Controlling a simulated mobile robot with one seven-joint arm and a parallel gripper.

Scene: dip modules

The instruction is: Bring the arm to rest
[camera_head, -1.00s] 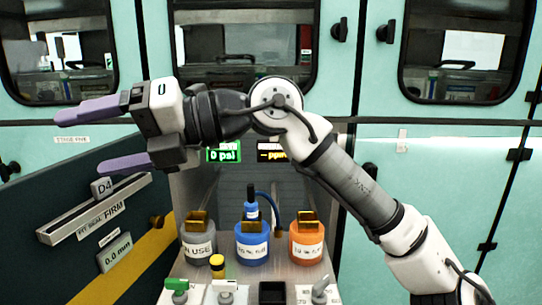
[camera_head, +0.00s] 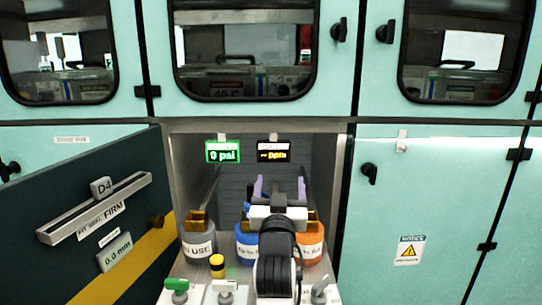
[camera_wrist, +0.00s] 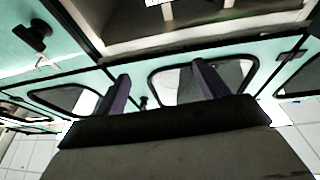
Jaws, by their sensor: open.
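My gripper (camera_head: 279,188) is in the lower middle of the head view, its two purple fingers apart and pointing away, with nothing between them. It is in front of the open bay and covers parts of the blue bottle (camera_head: 244,243) and the orange bottle (camera_head: 314,250). In the wrist view, my gripper (camera_wrist: 160,85) shows both purple fingers spread, with cabinet doors and windows beyond and no object between them. My forearm folds down below the gripper in the head view.
A grey bottle (camera_head: 198,243) and a small yellow-capped jar (camera_head: 217,266) stand in the bay. Valves, one with a green handle (camera_head: 178,285), line its front. An open dark door (camera_head: 75,220) stands at left. Closed teal doors (camera_head: 440,210) are at right.

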